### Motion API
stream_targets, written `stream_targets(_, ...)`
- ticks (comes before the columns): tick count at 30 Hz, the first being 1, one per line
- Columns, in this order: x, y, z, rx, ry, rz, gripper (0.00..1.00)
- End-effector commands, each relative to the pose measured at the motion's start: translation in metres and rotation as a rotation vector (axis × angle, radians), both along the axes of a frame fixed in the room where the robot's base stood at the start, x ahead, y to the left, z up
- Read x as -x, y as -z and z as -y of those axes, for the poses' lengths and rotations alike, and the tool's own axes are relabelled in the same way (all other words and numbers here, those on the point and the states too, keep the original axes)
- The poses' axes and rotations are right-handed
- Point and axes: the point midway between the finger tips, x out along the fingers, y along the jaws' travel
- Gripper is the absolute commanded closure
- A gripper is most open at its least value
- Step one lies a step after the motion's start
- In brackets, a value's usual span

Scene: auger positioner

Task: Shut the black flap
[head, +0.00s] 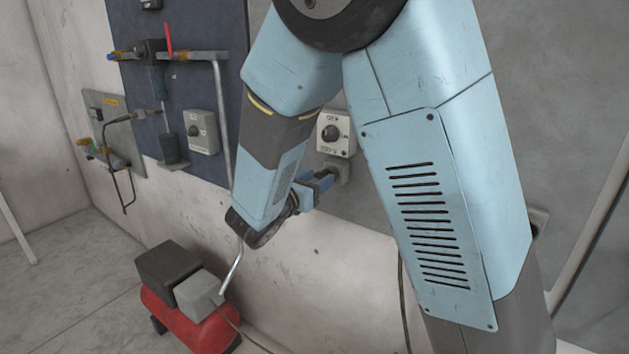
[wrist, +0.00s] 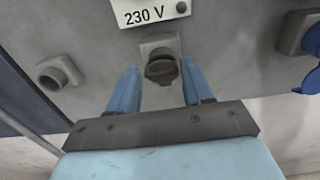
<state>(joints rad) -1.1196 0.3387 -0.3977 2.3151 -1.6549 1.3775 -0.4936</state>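The dark flap (wrist: 162,70) is in the middle of the wrist view, on a grey square socket housing (wrist: 158,44) below a "230 V" label. I cannot tell how far it stands from the socket's face. My gripper (wrist: 157,78) is open, with one blue finger on each side of the flap and a gap showing on both sides. In the head view my gripper (head: 318,186) is at the grey wall panel, close to the socket housing (head: 338,170), under a box with a dark knob (head: 332,134). The flap is not clear there.
A second round grey socket (wrist: 60,72) is at left in the wrist view, and a socket with a blue part (wrist: 304,40) at right. A bent metal pipe (head: 224,110) runs beside my arm. A red compressor (head: 195,325) stands on the floor below.

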Motion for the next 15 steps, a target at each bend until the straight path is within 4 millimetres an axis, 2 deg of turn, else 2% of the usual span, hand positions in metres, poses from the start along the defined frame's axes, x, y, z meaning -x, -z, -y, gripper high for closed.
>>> stream_targets(2, 0.0, 0.0, 0.0001, 0.0, 0.0, 0.0, 0.58)
stream_targets(13, -0.0002, -0.0002, 0.0, -0.001, 0.0, 0.001, 0.94)
stream_targets(15, -0.0004, -0.0004, 0.0002, -0.001, 0.0, 0.0, 0.94)
